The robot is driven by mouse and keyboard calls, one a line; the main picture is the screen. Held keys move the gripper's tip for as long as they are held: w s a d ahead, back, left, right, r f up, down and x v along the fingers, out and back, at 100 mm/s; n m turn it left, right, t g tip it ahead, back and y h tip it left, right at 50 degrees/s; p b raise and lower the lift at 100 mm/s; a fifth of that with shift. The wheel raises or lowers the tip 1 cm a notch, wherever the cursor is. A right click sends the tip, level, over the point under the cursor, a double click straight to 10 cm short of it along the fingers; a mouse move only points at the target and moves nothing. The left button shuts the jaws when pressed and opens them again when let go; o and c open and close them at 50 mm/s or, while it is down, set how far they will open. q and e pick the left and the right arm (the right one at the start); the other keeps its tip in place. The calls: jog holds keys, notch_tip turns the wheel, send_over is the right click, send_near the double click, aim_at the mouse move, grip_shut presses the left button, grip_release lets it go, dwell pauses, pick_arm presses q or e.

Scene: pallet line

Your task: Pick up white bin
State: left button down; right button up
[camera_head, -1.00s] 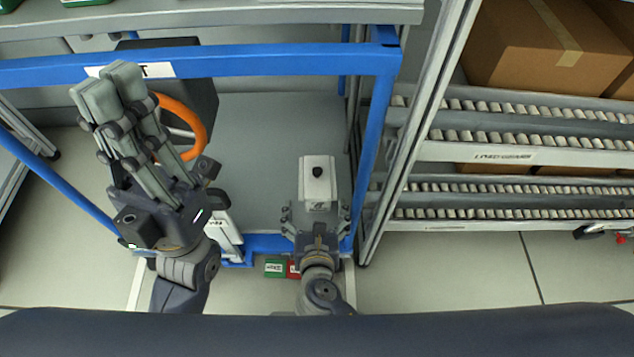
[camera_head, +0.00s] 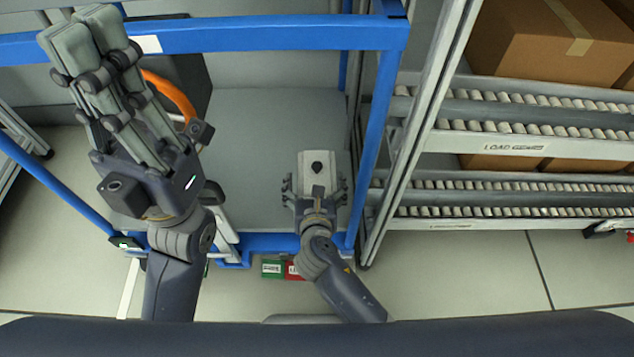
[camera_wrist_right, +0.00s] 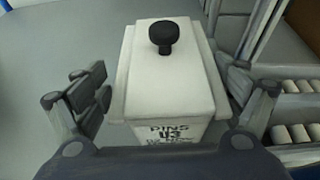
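The white bin (camera_head: 318,162) is a lidded box with a black knob, standing on the grey deck of the blue-framed cart. In the right wrist view the bin (camera_wrist_right: 172,75) fills the middle, with dark "PINS" lettering on its near face. My right gripper (camera_head: 315,188) is at the bin's near end, with its fingers spread to either side. In the wrist view the right gripper (camera_wrist_right: 180,95) is open; a gap shows between the left finger and the bin, while contact on the right is unclear. My left gripper (camera_head: 82,45) is raised at the left, its fingers together and empty.
The blue cart frame (camera_head: 270,38) crosses above the grey deck (camera_head: 260,130). A roller rack (camera_head: 520,105) with cardboard boxes (camera_head: 550,40) stands close at the right. An orange ring (camera_head: 172,95) is behind my left gripper. Green and red boxes (camera_head: 272,268) lie below.

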jog(key=c, duration=1.8)
jog(key=shift+r, duration=0.15)
jog(key=shift+c, duration=0.3)
